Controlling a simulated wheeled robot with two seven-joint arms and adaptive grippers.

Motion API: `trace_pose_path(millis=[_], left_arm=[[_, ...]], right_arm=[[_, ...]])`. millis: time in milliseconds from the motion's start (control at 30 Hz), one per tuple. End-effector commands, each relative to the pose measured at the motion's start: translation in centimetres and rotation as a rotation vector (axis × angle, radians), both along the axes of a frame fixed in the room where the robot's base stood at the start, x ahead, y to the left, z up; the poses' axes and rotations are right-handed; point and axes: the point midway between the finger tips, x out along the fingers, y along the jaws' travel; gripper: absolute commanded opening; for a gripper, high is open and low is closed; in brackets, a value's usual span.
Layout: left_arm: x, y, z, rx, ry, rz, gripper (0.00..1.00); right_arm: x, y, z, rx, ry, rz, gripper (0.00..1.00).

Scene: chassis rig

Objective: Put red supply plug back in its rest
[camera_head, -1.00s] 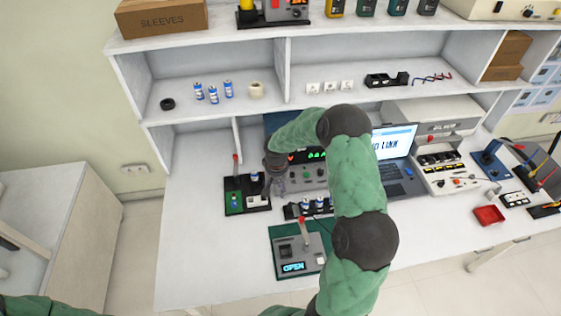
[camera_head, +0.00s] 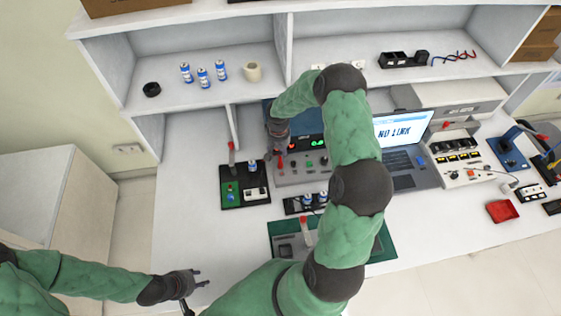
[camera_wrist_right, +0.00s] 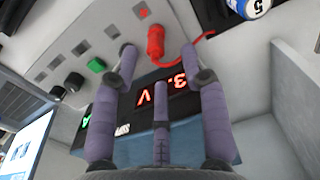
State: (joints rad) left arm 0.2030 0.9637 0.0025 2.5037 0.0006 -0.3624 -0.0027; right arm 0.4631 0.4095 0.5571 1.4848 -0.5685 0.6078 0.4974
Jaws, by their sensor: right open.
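The red supply plug (camera_wrist_right: 155,42) stands on the light grey panel of the power supply in the right wrist view, with a red cable curving off to the right. It also shows as a small red spot in the head view (camera_head: 281,162). My right gripper (camera_wrist_right: 158,54) is open and empty, its fingertips on either side of the plug's lower end, with no clear contact. In the head view my right gripper (camera_head: 278,150) is over the supply's left part. I cannot tell which holder or socket the plug sits in. My left gripper (camera_head: 200,279) is open and empty at lower left.
The power supply (camera_head: 318,172) has a lit display (camera_wrist_right: 165,95). A laptop (camera_head: 405,150) stands right of it. A black-edged board with a red lever (camera_head: 231,158) lies left. A green-based tester (camera_head: 277,228) is partly hidden by my arm. Bench at front left is clear.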

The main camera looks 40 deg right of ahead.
Motion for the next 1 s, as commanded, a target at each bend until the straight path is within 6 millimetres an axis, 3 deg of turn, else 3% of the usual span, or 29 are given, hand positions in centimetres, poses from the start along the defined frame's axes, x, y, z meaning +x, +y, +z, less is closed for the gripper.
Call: trace_pose_path(millis=[433,767,933,1000], left_arm=[[0.0,0.0,-0.3,0.0,-0.001,0.0,0.4],[0.0,0.0,-0.4,0.0,-0.001,0.0,0.4],[0.0,0.0,-0.4,0.0,-0.001,0.0,0.4],[0.0,0.0,-0.4,0.0,-0.001,0.0,0.4]], right_arm=[[-0.3,-0.7,-5.1,0.0,0.001,-0.001,0.45],[-0.2,-0.7,-5.8,0.0,-0.002,-0.001,0.45],[-0.2,-0.7,-5.7,0.0,-0.002,-0.001,0.03],[-0.2,-0.7,-5.7,0.0,-0.002,-0.001,0.0]])
